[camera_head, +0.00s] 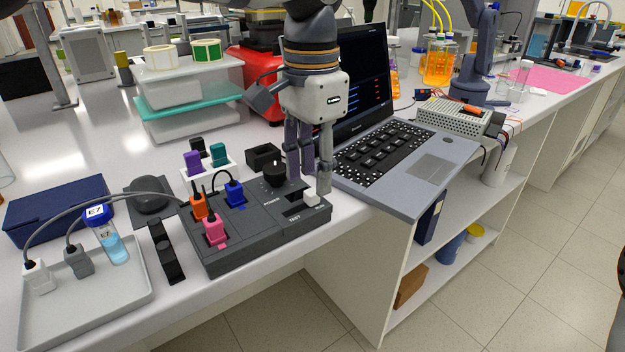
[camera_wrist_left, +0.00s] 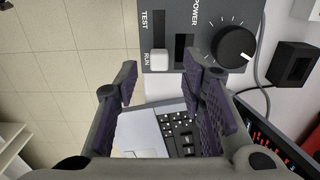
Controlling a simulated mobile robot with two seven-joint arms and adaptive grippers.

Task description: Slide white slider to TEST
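The white slider (camera_head: 311,198) sits on the right end of the dark grey rig (camera_head: 262,236) in the head view. In the left wrist view the white slider (camera_wrist_left: 159,60) is at the RUN end of its slot, away from the TEST label. My left gripper (camera_head: 311,184) points down over that end of the rig. In the left wrist view the left gripper (camera_wrist_left: 160,66) is open, with a fingertip to either side of the slider in the picture and gaps between. I cannot tell their exact height. My right gripper is not in view.
A black POWER knob (camera_wrist_left: 234,45) stands beside the slider panel. Orange, blue and pink plugs (camera_head: 214,230) stand on the rig's left part. An open laptop (camera_head: 400,160) is close on the right. A grey tray (camera_head: 140,312) with a vial lies at the left.

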